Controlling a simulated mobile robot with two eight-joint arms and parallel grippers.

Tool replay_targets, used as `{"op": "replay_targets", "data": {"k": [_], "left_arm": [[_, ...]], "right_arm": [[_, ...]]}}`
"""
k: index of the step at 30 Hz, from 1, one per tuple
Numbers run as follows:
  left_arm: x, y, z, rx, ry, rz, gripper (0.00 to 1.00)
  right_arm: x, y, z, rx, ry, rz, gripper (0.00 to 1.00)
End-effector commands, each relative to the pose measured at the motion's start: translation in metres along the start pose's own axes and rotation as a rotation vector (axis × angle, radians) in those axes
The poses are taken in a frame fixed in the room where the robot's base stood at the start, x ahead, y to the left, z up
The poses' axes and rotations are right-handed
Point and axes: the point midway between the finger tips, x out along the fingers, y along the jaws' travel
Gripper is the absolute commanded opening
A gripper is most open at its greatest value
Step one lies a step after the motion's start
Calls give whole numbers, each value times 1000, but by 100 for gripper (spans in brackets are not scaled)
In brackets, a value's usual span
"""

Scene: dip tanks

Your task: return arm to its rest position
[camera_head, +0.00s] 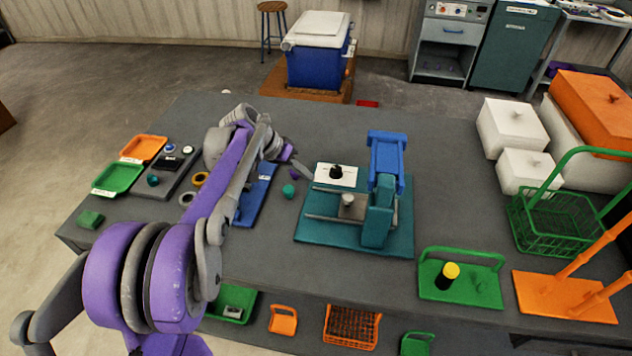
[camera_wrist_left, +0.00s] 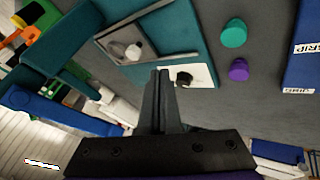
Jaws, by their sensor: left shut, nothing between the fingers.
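My left arm (camera_head: 215,190), purple and grey, reaches in from the lower left over the grey table. Its gripper (camera_head: 308,175) is near the left edge of the teal press base (camera_head: 335,236), by a white card with a black knob (camera_head: 336,172). In the left wrist view the two dark fingers (camera_wrist_left: 161,72) are together with nothing between them. Beyond them are the teal base (camera_wrist_left: 193,22) and the black knob (camera_wrist_left: 184,79). Whether the fingers touch anything cannot be told. My right gripper is in neither view.
The blue-armed press (camera_head: 386,160) stands just right of the gripper. Teal (camera_wrist_left: 234,33) and purple (camera_wrist_left: 239,69) knobs and a blue board (camera_head: 262,190) lie close by. Green and orange trays are left; a green basket (camera_head: 560,220) and white boxes are right. The back middle of the table is clear.

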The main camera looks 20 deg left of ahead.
Motion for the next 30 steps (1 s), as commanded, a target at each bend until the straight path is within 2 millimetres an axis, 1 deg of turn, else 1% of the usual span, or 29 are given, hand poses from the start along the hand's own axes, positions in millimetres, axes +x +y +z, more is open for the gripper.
{"op": "replay_targets", "data": {"k": [1, 4, 11, 14, 16, 17, 18, 20, 21, 23, 24, 26, 27, 29, 30], "left_arm": [[-8, -1, 0, -2, 1, -1, 0], [-16, -1, 0, -2, 1, -2, 0], [-20, 1, 1, -1, -1, -2, 0], [-19, 11, 8, -5, -12, -18, 0], [-18, 26, 19, -13, -27, -44, 0], [-17, 34, 26, -19, -35, -60, 0], [-16, 46, 38, -25, -46, -84, 0], [-14, 63, 58, -33, -62, -128, 0], [-13, 75, 73, -39, -69, -158, 0], [-12, 89, 96, -45, -76, -205, 0], [-11, 97, 112, -48, -77, -235, 0], [-10, 108, 136, -50, -75, -280, 0], [-9, 114, 152, -49, -71, -308, 0], [-7, 121, 177, -47, -61, -350, 0], [-6, 125, 193, -43, -53, -375, 0]], "right_arm": [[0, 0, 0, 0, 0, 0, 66], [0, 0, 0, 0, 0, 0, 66], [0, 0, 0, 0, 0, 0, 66], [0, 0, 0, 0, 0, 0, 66], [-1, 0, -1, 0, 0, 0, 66], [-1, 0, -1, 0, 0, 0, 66], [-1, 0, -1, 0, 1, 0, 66], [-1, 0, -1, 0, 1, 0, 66], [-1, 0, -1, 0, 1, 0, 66], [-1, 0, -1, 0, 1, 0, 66], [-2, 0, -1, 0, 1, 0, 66], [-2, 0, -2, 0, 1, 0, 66], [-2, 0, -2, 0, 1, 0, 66], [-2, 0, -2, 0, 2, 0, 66], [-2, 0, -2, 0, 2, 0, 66]]}}
